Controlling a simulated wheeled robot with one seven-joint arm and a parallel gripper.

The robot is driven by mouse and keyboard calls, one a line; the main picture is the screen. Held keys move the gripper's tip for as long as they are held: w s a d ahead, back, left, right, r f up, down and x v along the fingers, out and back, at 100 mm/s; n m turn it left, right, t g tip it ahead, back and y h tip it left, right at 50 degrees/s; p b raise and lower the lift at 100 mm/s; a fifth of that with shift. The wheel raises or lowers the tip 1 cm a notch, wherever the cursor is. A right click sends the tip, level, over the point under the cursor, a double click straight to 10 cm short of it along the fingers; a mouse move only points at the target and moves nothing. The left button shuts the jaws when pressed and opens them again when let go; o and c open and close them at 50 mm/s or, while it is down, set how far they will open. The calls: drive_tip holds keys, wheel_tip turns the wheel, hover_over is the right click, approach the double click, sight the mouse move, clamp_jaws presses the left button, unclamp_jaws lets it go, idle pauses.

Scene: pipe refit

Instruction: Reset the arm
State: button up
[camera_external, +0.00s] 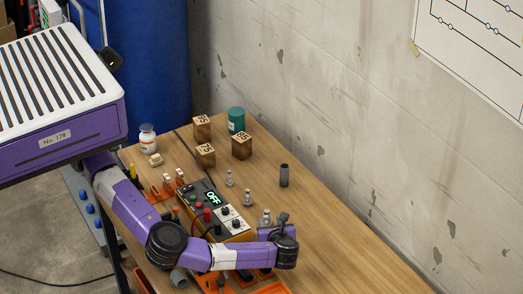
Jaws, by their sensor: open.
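My purple arm (135,212) reaches over the wooden workbench (335,250) from the left. It bends at a dark round joint and runs to the right across the front part of the bench. My gripper (284,220) is the dark end piece at the arm's right end. It is small here, and its fingers are hard to make out. It looks open, with nothing visible held in it. The arm hides part of the bench behind and below it.
Numbered wooden blocks (242,146), a teal cylinder (236,120), a dark grey cylinder (284,175) and a white jar (147,137) stand farther back. Orange trays (272,288) lie in front. The concrete wall (330,110) borders the bench.

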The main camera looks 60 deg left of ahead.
drive_tip(key=shift+s+d+r, duration=0.2)
drive_tip(key=shift+d+r, duration=0.05)
drive_tip(key=shift+d, duration=0.3)
drive_tip(key=shift+s, duration=0.15)
drive_tip(key=s+a+r+m+t+y+p, duration=0.1)
drive_tip(key=s+a+r+m+t+p, duration=0.1)
drive_tip(key=s+m+p, duration=0.1)
drive_tip(key=s+a+r+m+t+p, duration=0.2)
drive_tip(key=s+a+r+m+p, duration=0.1)
drive_tip(key=s+m, duration=0.3)
drive_tip(key=s+a+r+m+t+y+p, duration=0.1)
drive_tip(key=s+a+r+m+t+p, duration=0.1)
drive_tip(key=s+m+p, duration=0.3)
drive_tip(key=shift+s+a+r+m+t+y, duration=0.15)
drive_tip(key=shift+a+r+m+t+y, duration=0.15)
drive_tip(key=shift+r+m, duration=0.25)
drive_tip(key=s+a+f+m+t+h+b, duration=0.1)
drive_tip(key=s+a+m+h, duration=0.6)
drive_tip(key=m, duration=1)
drive_tip(key=s+a+f+m+t+h+b, duration=0.2)
drive_tip(key=s+a+f+m+h+b, duration=0.2)
drive_tip(key=s+a+m+h, duration=0.4)
drive_tip(key=s+a+m, duration=0.1)
drive_tip(key=a+m, duration=0.3)
drive_tip(key=m, duration=0.5)
drive_tip(key=shift+s, duration=0.2)
